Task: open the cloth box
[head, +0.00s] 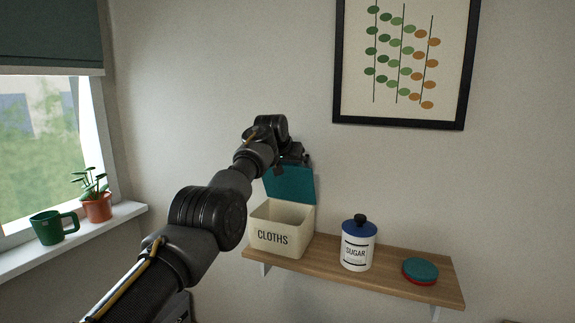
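The cloth box (272,238) is cream with the word CLOTHS on its front. It stands on the left end of the wooden shelf. Its teal lid (290,184) is raised and stands upright at the back, so the box's open top shows. My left gripper (297,158) is at the upper edge of the lid, above the back of the box. Its fingers are dark, small and partly hidden, so I cannot tell whether they are open or shut, or whether they touch the lid. My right gripper is not in view.
On the shelf (388,275), a white sugar jar (357,252) with a blue lid stands right of the box. A teal and red round item (420,270) lies farther right. A green mug (47,228) and a potted plant (96,208) are on the windowsill. A framed picture (400,122) hangs above.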

